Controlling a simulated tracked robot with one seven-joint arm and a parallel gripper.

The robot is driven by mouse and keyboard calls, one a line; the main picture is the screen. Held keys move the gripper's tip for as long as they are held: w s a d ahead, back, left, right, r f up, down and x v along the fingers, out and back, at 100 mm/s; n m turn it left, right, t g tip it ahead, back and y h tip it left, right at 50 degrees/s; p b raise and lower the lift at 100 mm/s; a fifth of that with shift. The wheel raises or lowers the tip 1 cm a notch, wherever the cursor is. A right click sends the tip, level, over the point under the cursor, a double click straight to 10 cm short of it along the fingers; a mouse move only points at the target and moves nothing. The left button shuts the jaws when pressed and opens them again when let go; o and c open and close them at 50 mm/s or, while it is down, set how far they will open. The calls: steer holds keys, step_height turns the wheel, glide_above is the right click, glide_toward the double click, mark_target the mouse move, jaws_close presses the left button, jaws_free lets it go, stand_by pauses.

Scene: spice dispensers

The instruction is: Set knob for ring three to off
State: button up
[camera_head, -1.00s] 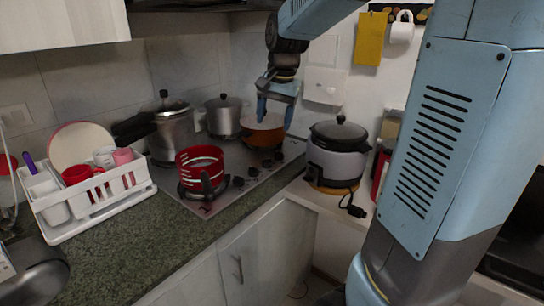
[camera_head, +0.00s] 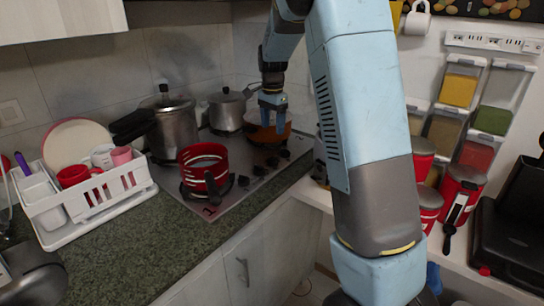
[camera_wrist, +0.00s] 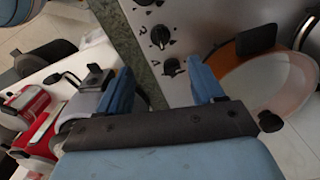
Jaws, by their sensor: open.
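The cooktop (camera_head: 222,197) carries a row of dark knobs (camera_head: 259,170) along its front edge. In the wrist view several knobs show, one near the top (camera_wrist: 160,36) and one lower (camera_wrist: 172,67), just beyond my fingertips. I cannot tell which knob is for ring three or read their marks. My gripper (camera_head: 273,115) hangs over the orange pan at the back right of the cooktop. In the wrist view my gripper (camera_wrist: 160,74) is open and empty, with the lower knob between the finger directions. It touches no knob that I can see.
The orange pan (camera_wrist: 242,40) is close to my right finger in the wrist view. A red pot (camera_head: 202,158), a pressure cooker (camera_head: 176,128) and a silver pot (camera_head: 226,112) stand on the cooktop. A white dish rack (camera_head: 95,208) is at left. Red canisters (camera_head: 464,185) stand at right.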

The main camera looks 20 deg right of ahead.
mark_target(273, 157)
step_height(273, 157, down, 13)
steer(key=shift+r, duration=0.15)
stand_by(0.4)
steer(key=c, duration=1)
steer(key=shift+a, duration=0.15)
steer(key=shift+c, duration=0.3)
steer(key=shift+d, duration=0.2)
